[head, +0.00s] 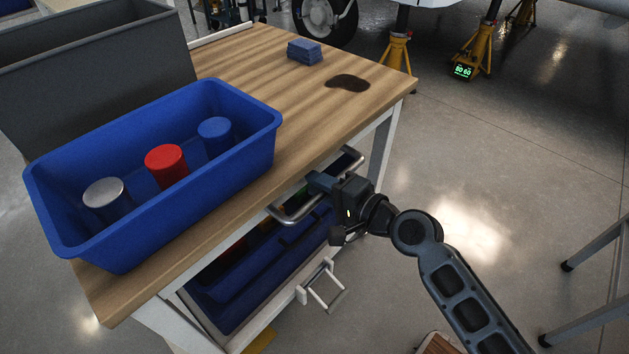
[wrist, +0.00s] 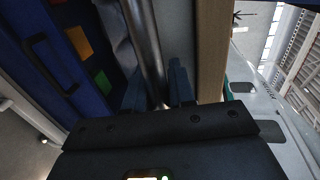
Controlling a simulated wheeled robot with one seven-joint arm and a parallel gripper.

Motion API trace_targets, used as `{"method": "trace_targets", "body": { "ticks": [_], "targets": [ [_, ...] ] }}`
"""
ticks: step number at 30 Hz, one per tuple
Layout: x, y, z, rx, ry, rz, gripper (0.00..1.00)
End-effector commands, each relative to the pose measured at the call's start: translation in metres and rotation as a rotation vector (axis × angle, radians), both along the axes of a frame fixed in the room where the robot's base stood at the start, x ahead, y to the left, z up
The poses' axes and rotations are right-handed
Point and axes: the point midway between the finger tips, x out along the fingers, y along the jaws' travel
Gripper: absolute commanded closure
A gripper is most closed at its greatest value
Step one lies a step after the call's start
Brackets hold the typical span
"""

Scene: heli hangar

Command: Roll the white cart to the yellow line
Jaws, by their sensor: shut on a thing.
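The white cart has a wooden top (head: 270,95), a white frame (head: 384,140) and a metal push bar (head: 294,213) along its near side. My gripper (head: 322,183) is shut on this bar near its middle. In the wrist view the bar (wrist: 148,45) runs between the two fingers of my gripper (wrist: 158,88). A small yellow patch (head: 262,342) shows on the floor by the cart's lower edge; I cannot tell whether it is part of the yellow line. No other part of a line is visible.
On the cart stand a blue bin (head: 262,140) with several cans, a grey bin (head: 95,62), a blue sponge (head: 305,51) and a dark spill (head: 348,83). Yellow jack stands (head: 397,52) and an aircraft wheel (head: 325,18) are behind. Grey legs (head: 590,325) stand right.

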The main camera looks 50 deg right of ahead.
Motion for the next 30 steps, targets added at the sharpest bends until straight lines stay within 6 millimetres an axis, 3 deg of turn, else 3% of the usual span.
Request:
{"method": "trace_targets", "body": {
  "ticks": [8, 9, 15, 23, 30],
  "targets": [
    [-0.001, 0.0, -0.002, 0.0, 0.005, 0.001, 1.0],
    [-0.001, 0.0, -0.002, 0.0, 0.005, 0.001, 0.75],
    [-0.001, 0.0, -0.001, 0.0, 0.003, 0.0, 0.56],
    [-0.001, 0.0, -0.001, 0.0, 0.002, 0.0, 0.56],
    [-0.028, -0.001, 0.004, 0.0, 0.004, -0.001, 0.56]
  ]
}}
